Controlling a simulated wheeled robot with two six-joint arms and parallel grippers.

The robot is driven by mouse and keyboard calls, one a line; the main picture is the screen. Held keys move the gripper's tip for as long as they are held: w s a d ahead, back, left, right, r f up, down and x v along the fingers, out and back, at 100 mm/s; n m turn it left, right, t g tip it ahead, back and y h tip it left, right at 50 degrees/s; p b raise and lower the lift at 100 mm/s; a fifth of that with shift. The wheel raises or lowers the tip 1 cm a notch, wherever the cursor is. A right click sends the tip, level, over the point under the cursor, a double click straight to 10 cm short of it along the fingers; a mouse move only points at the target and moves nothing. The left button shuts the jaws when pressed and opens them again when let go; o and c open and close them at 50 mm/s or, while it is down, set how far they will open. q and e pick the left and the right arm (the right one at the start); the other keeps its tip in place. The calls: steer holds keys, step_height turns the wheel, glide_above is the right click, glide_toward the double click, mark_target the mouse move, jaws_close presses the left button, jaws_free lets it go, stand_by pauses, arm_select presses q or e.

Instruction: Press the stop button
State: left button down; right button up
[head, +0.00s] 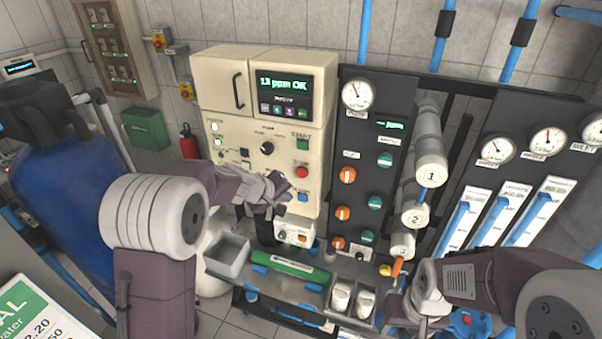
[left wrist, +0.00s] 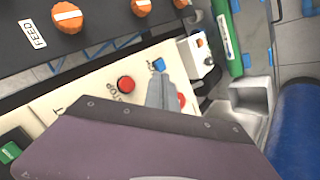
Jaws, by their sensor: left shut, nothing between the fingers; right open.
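The red stop button (head: 302,172) is on the cream control panel (head: 235,175), below the green button (head: 303,143) and above the blue button (head: 303,197). My left gripper (head: 284,188) is shut and empty in front of the panel, just left of and below the stop button in the head view. In the left wrist view, the stop button (left wrist: 126,84) shows beside its STOP label, apart from the grey fingers (left wrist: 165,85) in the picture. Whether the fingers touch the panel is unclear. My right gripper (head: 412,312) is open at the lower right, far from the button.
A dark panel with a gauge (head: 357,94) and orange and teal knobs stands right of the cream panel. Below are a grey bin (head: 228,256), a green tube (head: 290,266) and a small box with buttons (head: 294,233). A blue barrel (head: 65,190) is at left.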

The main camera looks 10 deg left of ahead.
arm_select(q)
steer(key=p, duration=0.6)
glide_toward(296, 178)
steer(key=d+f, duration=0.2)
steer(key=d, duration=0.1)
steer(key=shift+d+f+p, duration=0.25)
steer(key=shift+d+p, duration=0.1)
steer(key=shift+w, duration=0.15)
stand_by(1.0)
steer(key=shift+w+d+p, duration=0.1)
steer(key=shift+w+p, duration=0.2)
